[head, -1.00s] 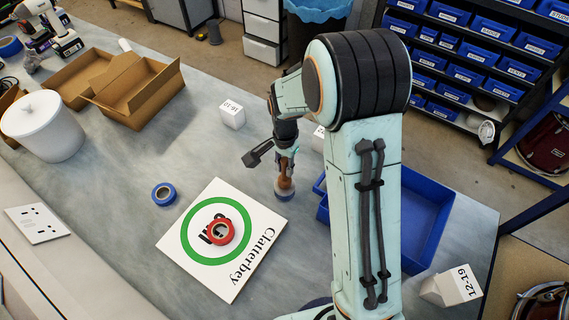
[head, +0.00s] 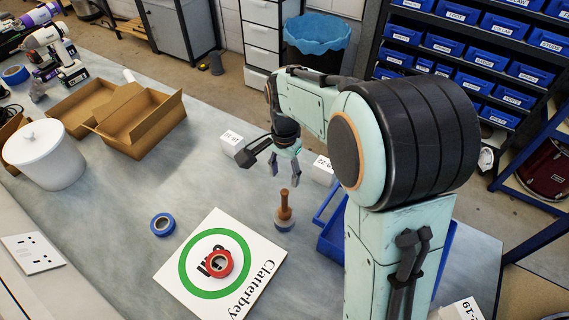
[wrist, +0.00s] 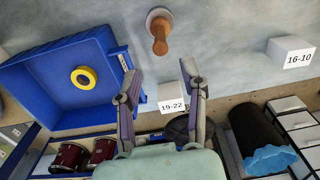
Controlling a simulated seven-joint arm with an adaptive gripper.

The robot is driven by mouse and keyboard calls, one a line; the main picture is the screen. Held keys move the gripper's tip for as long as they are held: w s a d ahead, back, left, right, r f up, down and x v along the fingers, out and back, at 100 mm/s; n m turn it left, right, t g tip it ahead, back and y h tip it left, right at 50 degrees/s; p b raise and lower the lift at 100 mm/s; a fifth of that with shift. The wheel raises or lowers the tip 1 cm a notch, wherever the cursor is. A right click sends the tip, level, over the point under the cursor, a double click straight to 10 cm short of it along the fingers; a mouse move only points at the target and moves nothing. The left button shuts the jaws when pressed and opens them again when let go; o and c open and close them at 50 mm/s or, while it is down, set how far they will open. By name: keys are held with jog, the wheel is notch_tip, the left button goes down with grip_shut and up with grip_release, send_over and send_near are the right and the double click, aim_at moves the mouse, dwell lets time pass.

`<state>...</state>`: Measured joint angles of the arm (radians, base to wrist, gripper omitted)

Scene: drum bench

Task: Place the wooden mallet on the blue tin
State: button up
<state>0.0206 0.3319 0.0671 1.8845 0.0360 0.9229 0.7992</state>
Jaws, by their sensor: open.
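The wooden mallet (head: 285,205) stands upright, handle up, on the round blue tin (head: 284,225), to the right of the white sign board. The wrist view shows the mallet (wrist: 160,36) from the handle end, with the rim of the tin (wrist: 151,14) around its head. My gripper (head: 286,173) is open and empty, behind and above the mallet and apart from it. In the wrist view its open fingers (wrist: 161,72) have nothing between them. Most of the tin's top is hidden under the mallet.
A blue crate (wrist: 58,100) holding a yellow tape roll (wrist: 84,78) stands close by. White numbered blocks (head: 230,143) stand behind the gripper. A blue tape roll (head: 163,224) and a red roll (head: 218,263) on the sign board (head: 185,280) lie to the left.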

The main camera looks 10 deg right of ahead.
notch_tip(320, 180, up, 2)
jog(key=shift+r, duration=0.15)
jog(key=s+r+n, duration=0.2)
jog(key=s+n, duration=0.8)
jog(key=s, duration=1.3)
jog(key=shift+a+r+y, duration=0.25)
jog(key=shift+r+y, duration=0.15)
